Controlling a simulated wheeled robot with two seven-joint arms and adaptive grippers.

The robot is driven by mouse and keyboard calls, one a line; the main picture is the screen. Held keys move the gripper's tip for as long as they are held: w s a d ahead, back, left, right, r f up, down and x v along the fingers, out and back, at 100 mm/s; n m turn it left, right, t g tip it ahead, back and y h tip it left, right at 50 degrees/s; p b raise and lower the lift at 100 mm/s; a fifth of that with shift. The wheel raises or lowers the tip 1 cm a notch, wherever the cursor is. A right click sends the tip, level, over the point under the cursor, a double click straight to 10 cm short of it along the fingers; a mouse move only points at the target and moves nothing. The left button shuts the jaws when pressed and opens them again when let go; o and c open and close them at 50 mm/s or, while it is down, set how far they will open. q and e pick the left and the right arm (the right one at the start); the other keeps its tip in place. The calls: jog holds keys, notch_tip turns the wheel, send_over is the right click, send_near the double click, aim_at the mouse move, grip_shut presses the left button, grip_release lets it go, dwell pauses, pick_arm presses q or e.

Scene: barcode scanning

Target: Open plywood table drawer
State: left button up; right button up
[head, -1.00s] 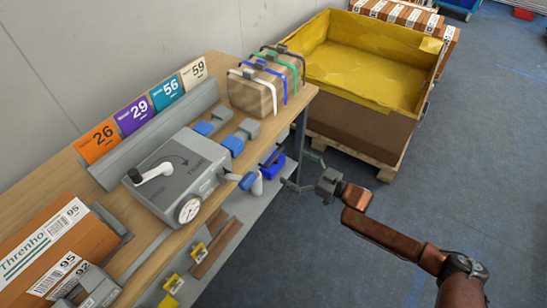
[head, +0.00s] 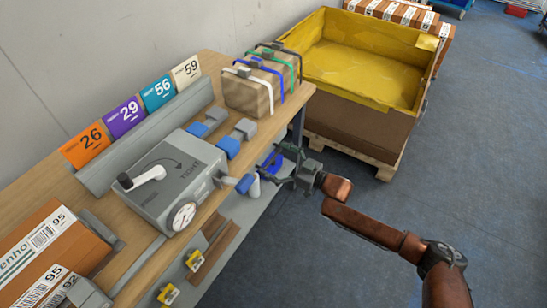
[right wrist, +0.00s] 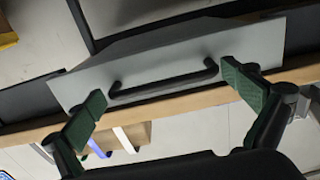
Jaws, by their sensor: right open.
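The plywood table (head: 105,115) runs along the wall at the left in the head view. The drawer's grey front panel (right wrist: 150,60) fills the middle of the right wrist view, with a black bar handle (right wrist: 165,82) on it. My right gripper (head: 284,168) is beside the table's right-hand edge in the head view. Its green-padded fingers (right wrist: 165,90) are open, one on each side of the handle, with nothing held. I cannot tell how far they are from the handle. The drawer is largely hidden behind the gripper in the head view. My left gripper is out of view.
A grey crank machine (head: 175,180), a strapped package (head: 250,93) and number cards (head: 125,115) stand on the table. A yellow-lined crate (head: 365,60) on a pallet stands beyond my right arm. The blue floor at the right is clear.

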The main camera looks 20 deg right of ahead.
jog(key=shift+c, duration=0.4)
jog(key=c, duration=1.3)
jog(key=shift+d, duration=0.15)
